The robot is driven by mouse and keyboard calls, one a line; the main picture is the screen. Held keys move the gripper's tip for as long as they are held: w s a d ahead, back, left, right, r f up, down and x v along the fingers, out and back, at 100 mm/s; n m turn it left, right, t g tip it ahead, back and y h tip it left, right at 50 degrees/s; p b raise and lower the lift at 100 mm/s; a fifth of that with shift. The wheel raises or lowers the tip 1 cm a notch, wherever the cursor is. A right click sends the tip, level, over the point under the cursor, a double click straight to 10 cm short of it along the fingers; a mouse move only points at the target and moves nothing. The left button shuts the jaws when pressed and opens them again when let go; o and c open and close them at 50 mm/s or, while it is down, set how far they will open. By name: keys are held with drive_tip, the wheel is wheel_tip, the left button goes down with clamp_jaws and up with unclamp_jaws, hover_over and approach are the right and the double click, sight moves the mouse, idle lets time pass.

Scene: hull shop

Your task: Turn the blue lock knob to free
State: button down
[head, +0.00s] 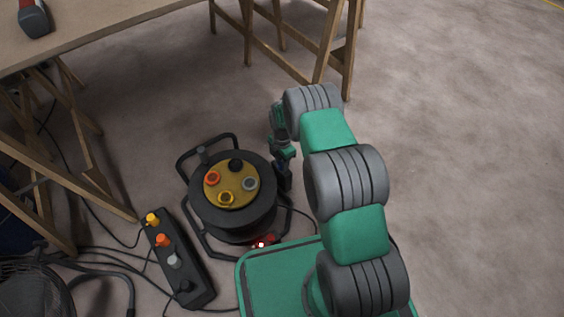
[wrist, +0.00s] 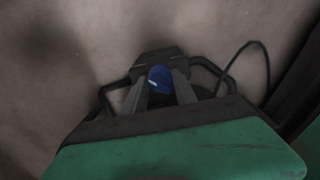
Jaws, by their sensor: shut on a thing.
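The blue lock knob (wrist: 160,79) shows in the wrist view between my two fingers. My gripper (wrist: 160,88) is shut on it, with a finger against each side. A short pale mark shows on the knob's face. In the head view my gripper (head: 283,172) reaches down at the right side of the cable reel (head: 232,217). The knob is mostly hidden there by my gripper. The reel is a black drum in a tubular frame, with a yellow face carrying several round sockets. Which way the knob is set cannot be told.
A black power strip (head: 192,274) with coloured plugs lies left of the reel, with cables (head: 110,262) around it. A wooden trestle table (head: 120,25) stands behind, its legs at left and back. A black mesh item (head: 35,290) sits at lower left. The floor at right is clear.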

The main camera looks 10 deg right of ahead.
idle(0.4)
drive_tip(key=c, duration=1)
unclamp_jaws()
wheel_tip(320, 180, up, 8)
drive_tip(key=p, duration=0.3)
drive_tip(key=shift+f, duration=0.1)
